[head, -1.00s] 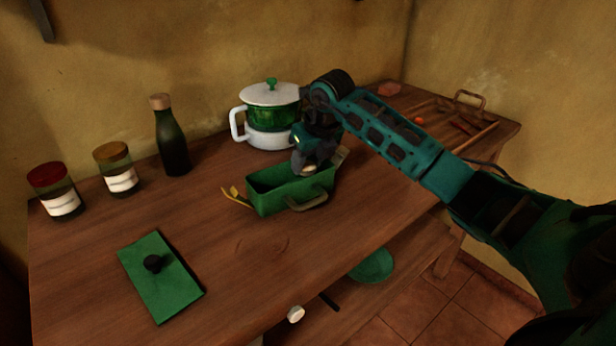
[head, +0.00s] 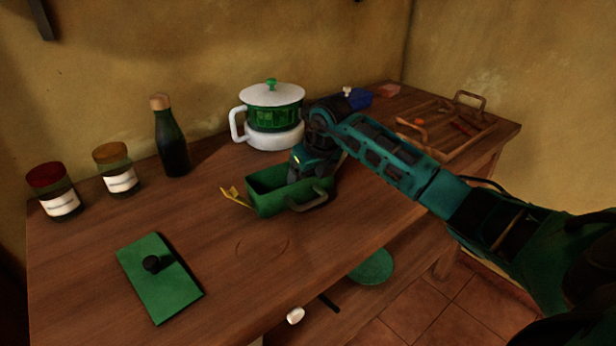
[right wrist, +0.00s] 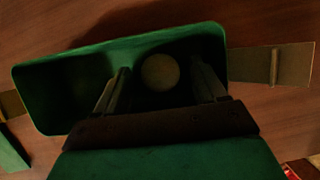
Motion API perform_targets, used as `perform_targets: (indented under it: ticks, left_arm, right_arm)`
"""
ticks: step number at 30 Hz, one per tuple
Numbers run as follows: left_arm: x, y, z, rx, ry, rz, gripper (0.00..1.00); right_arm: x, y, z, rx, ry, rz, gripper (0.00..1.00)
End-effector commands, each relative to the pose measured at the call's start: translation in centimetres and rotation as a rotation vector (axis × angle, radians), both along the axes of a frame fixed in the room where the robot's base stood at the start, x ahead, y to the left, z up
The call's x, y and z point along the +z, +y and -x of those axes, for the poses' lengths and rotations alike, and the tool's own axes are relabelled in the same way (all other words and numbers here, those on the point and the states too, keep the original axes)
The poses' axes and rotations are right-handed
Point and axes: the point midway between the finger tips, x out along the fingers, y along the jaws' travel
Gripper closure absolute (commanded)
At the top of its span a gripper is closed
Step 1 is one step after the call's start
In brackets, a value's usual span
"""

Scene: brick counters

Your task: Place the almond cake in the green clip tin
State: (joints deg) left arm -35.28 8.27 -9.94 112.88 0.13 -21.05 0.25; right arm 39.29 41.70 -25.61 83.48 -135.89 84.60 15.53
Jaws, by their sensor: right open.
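The green clip tin (head: 265,200) stands open on the wooden counter, a yellow clip (head: 233,195) folded out at its left and a brownish clip (head: 310,200) at its front right. In the right wrist view the tin (right wrist: 65,62) seems split in two compartments. A pale round thing, likely the almond cake (right wrist: 160,72), lies inside the right-hand one. My right gripper (head: 299,178) reaches down into the tin; its fingers are apart, one each side of the cake. I cannot tell whether they touch it. The head view hides the cake. My left gripper is not in view.
A green lid-like plate with black knob (head: 164,290) lies at front left. Two jars (head: 58,200) and a dark bottle (head: 171,145) stand at the back left. A white-and-green pot (head: 272,120), a blue thing (head: 357,98) and a wooden tray (head: 440,151) are behind my arm.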

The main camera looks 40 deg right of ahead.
Motion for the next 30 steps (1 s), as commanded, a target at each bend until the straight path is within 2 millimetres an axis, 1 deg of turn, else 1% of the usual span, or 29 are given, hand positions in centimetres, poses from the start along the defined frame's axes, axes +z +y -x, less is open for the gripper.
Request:
perform_targets:
  ticks: [6, 10, 14, 21, 24, 27, 30]
  left_arm:
    - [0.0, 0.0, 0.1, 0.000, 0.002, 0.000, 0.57]
    - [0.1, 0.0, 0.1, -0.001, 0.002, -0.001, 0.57]
    - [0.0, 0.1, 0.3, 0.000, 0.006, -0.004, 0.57]
    - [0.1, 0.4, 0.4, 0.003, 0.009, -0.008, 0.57]
    - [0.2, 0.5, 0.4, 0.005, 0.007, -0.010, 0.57]
    - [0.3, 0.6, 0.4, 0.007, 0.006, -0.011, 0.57]
    - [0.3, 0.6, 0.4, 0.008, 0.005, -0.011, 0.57]
  right_arm:
    - [0.1, 0.0, 0.0, 0.000, 0.000, 0.000, 0.29]
    - [1.1, 0.0, 0.2, 0.001, -0.002, 0.001, 0.29]
    - [3.3, 0.0, 1.1, 0.002, -0.005, 0.003, 0.29]
    - [8.1, 0.0, 3.1, 0.001, -0.005, 0.003, 0.29]
    - [9.6, 0.1, 3.8, 0.000, -0.004, 0.002, 0.29]
    - [10.7, 0.1, 4.2, 0.000, -0.003, 0.001, 0.29]
    - [11.2, 0.1, 4.5, 0.000, 0.000, 0.001, 0.29]
